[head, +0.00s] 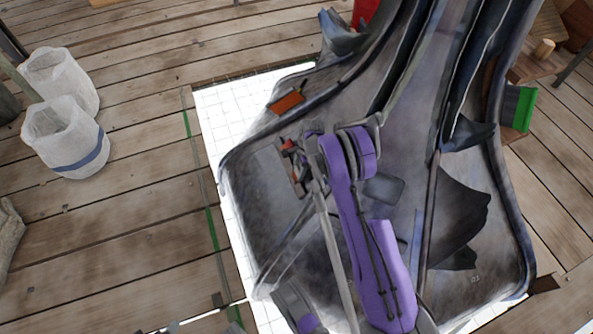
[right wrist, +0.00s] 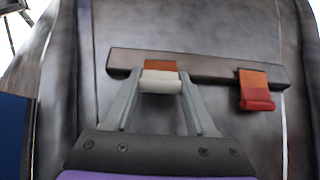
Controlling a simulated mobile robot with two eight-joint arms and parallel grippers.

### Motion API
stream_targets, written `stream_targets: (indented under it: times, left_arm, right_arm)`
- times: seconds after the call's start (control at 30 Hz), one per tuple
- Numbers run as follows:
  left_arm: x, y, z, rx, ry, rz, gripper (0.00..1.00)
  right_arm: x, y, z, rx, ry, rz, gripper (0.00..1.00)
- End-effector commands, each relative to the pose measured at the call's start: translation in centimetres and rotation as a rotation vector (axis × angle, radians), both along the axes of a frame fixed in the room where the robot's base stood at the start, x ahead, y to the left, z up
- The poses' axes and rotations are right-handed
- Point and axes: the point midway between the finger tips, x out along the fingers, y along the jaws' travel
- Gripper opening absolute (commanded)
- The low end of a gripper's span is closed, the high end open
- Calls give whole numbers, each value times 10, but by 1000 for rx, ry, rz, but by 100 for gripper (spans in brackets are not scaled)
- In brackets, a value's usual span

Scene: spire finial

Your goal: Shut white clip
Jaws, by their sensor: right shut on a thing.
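The white clip (right wrist: 160,82) is in the right wrist view, below an orange piece (right wrist: 160,66) on a dark brown bar. My right gripper (right wrist: 160,88) is shut on the white clip, with one grey finger at each side. I cannot tell whether the clip is fully closed. The white clip cannot be made out there. My left gripper is not in view.
A red clip (right wrist: 256,100) with an orange upper part hangs on the same bar (right wrist: 210,69), to the right. The bar lies against a large grey spire piece (head: 285,200). An orange block (head: 287,103) is farther up it. White bins (head: 65,135) stand at left on the plank floor.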

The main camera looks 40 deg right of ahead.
Motion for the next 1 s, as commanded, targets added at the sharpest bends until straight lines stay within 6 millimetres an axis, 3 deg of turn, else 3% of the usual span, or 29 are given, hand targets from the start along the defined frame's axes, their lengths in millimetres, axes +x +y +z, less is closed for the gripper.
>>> stream_targets:
  times: [0.4,0.43,0.57,0.87,1.0]
  left_arm:
    - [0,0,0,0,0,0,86]
    - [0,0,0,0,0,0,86]
    - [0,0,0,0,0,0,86]
    - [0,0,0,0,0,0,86]
    - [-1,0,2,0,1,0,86]
  right_arm:
    - [-1,-2,-1,52,-18,3,0]
    - [-1,-2,-1,52,-18,3,61]
    - [-1,-2,-1,51,-18,3,85]
    - [-1,-3,0,51,-18,2,86]
    - [-2,-6,12,51,-18,1,86]
